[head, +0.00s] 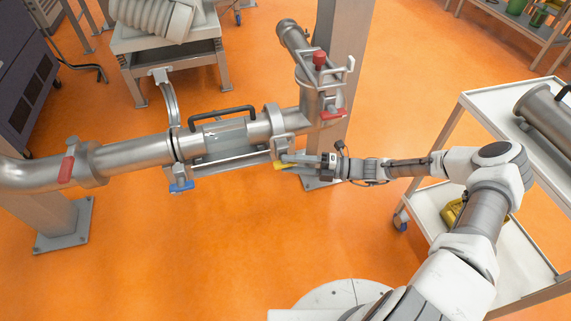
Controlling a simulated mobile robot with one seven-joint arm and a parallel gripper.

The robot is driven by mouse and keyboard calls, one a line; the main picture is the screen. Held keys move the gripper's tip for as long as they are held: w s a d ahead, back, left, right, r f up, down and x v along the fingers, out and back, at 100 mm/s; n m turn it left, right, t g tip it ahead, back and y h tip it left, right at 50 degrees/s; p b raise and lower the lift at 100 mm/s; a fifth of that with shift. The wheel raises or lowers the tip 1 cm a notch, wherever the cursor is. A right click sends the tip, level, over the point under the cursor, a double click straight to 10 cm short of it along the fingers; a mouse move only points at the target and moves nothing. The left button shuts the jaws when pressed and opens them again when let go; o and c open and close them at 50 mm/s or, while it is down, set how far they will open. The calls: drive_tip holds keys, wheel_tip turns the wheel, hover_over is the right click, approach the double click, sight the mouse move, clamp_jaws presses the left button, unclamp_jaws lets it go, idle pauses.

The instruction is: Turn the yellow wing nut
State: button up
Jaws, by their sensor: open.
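The yellow wing nut (281,165) is on the clamp at the right end of the steel pipe section (222,138). It is small here and partly covered by my gripper's fingers. My gripper (288,159) reaches in from the right, with its open fingers at the wing nut. I cannot tell whether the fingers touch it. A blue wing nut (181,186) is on the clamp at the left end of the section. A red wing nut (66,169) is farther left, and another red one (333,114) is on the vertical pipe part at right.
A black handle (222,115) sits on top of the pipe section. A steel post (340,60) stands behind my gripper. A white cart (485,105) with a metal cylinder and a yellow tool is at right. The orange floor in front of the pipe is clear.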

drive_tip(key=shift+w+a, duration=0.1)
drive_tip(key=shift+a, duration=0.85)
clamp_jaws()
drive_tip(key=shift+r+p, duration=0.2)
drive_tip(key=shift+p, duration=0.2)
